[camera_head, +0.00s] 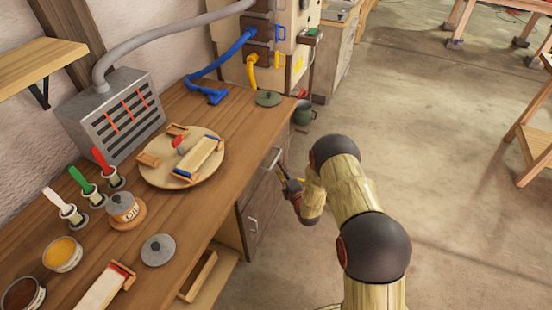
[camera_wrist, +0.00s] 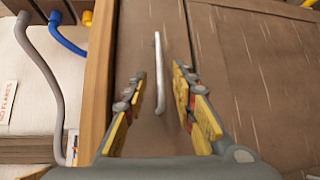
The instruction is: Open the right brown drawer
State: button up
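The brown drawer front (camera_wrist: 134,42) sits under the bench's wooden edge and looks shut. Its silver bar handle (camera_wrist: 157,50) runs through the middle of the wrist view; it also shows in the head view (camera_head: 273,157). My gripper (camera_wrist: 160,72) is open, with yellow and grey fingers on either side of the handle. The handle shows in the gap between the fingers, apart from both; how deep it lies between them I cannot tell. In the head view my gripper (camera_head: 285,174) is close to the drawer front, and my arm hides part of the area.
The wooden bench (camera_head: 190,110) carries a round board (camera_head: 150,176), jars, brushes and a grey vented box (camera_head: 112,112). A lower brown front with a handle (camera_head: 253,225) is beside the drawer. A green pot (camera_head: 304,115) stands beyond. The floor (camera_head: 450,150) at right is clear.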

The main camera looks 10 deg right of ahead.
aim_at(276, 158)
jog(key=shift+w+a+f+b, duration=0.2)
jog(key=shift+w+b, duration=0.1)
jog(key=shift+w, duration=1)
jog(key=shift+w+a+f+b, duration=0.15)
jog(key=shift+w+b, duration=0.2)
jog(key=shift+w, duration=0.9)
jog(key=shift+w+a+f+b, duration=0.2)
jog(key=shift+w+b, duration=0.1)
jog(key=shift+w, duration=1)
jog(key=shift+c, duration=1.1)
jog(key=c, duration=0.4)
grip_shut()
